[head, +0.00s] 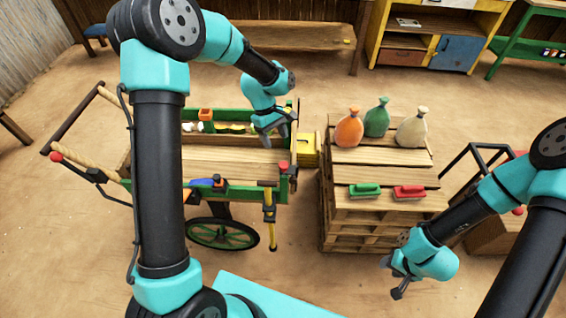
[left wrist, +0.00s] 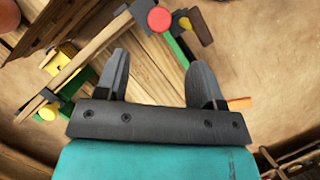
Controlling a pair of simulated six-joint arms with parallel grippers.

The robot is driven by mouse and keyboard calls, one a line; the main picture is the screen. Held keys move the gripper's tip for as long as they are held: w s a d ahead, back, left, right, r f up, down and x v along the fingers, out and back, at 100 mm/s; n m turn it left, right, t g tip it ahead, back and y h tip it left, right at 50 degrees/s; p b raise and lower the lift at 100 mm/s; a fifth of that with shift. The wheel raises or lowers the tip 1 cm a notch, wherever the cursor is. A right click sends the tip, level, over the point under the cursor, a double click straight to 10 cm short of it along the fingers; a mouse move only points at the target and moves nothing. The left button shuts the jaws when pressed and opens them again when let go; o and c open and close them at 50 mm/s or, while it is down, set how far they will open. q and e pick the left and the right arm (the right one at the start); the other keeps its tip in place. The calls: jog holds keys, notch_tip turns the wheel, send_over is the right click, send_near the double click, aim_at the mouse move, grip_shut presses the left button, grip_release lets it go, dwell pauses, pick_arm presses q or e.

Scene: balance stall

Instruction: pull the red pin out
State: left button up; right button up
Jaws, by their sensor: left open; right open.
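The red pin (head: 284,167) shows as a round red head at the near right corner of the green-edged cart (head: 235,165). In the left wrist view the red pin (left wrist: 160,19) lies beyond the fingertips, roughly centred between them. Its shaft is hidden. My left gripper (head: 276,135) is open over the cart's right end, apart from the pin. In the left wrist view its jaws (left wrist: 160,60) hold nothing. My right gripper (head: 392,278) is open and empty, low in front of the pallet stack, at right.
A pallet stack (head: 345,215) right of the cart carries orange (head: 349,130), green (head: 377,120) and beige (head: 412,130) sacks plus green (head: 365,191) and red (head: 409,192) blocks. A yellow box (head: 309,152) stands between. A yellow-shafted tool (head: 269,222) hangs at the cart's near corner.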

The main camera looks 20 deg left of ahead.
aim_at(283, 165)
pick_arm(q)
jog(key=x, duration=1)
jog(key=shift+d+f, duration=0.1)
jog(key=shift+f, duration=0.25)
jog(key=shift+c, duration=0.4)
